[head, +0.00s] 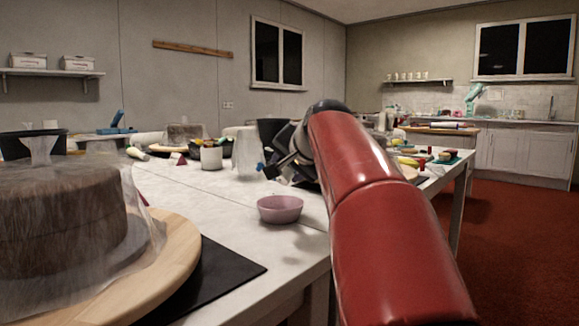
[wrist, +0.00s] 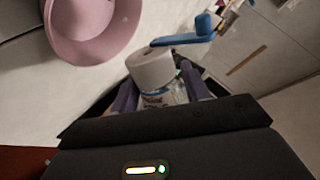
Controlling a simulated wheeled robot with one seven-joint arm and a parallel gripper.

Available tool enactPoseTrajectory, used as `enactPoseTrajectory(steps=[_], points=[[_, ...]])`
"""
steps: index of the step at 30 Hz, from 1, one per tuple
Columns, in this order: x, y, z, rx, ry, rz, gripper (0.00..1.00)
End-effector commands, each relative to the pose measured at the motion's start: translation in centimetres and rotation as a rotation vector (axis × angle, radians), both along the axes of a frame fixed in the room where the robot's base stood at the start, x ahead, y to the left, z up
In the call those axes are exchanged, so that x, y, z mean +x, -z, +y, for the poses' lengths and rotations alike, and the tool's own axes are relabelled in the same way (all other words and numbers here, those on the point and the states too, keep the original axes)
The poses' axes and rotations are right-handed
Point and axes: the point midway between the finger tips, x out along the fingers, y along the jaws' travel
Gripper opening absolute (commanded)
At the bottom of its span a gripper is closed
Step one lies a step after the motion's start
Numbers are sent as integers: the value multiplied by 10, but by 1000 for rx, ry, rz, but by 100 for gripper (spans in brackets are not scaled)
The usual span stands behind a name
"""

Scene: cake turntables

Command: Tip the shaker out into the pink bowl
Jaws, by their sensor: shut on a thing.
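The pink bowl (head: 280,214) sits upright on the white table near its front edge, just left of my red arm in the head view. In the wrist view the bowl (wrist: 125,27) is at the top left, cut off by the frame; the inside that shows looks empty. My gripper (wrist: 160,86) is shut on the shaker (wrist: 150,66), a small container with a white cap and a printed label between the purple fingers. In the head view my gripper (head: 272,168) is above the table, higher than the bowl and slightly behind it; the shaker is hard to make out there.
A brown cake under a clear wrap stands on a wooden turntable (head: 180,262) at the left front, with a black mat (head: 232,268) beside it. A white cup (head: 211,158) and other items stand farther back. A blue object (wrist: 185,39) shows in the wrist view. Table left of the bowl is clear.

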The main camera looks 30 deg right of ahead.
Motion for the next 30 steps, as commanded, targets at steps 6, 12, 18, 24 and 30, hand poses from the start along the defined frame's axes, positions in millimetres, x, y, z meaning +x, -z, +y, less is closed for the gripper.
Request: enactPoseTrajectory(steps=[6,12,18,24,30], points=[[-1,-2,3,-80,0,-31,18],[0,-13,-1,-149,2,-53,18],[-2,-3,4,-149,0,-54,18],[-3,-5,6,-197,0,-72,18],[-2,-14,6,-300,2,-108,18]])
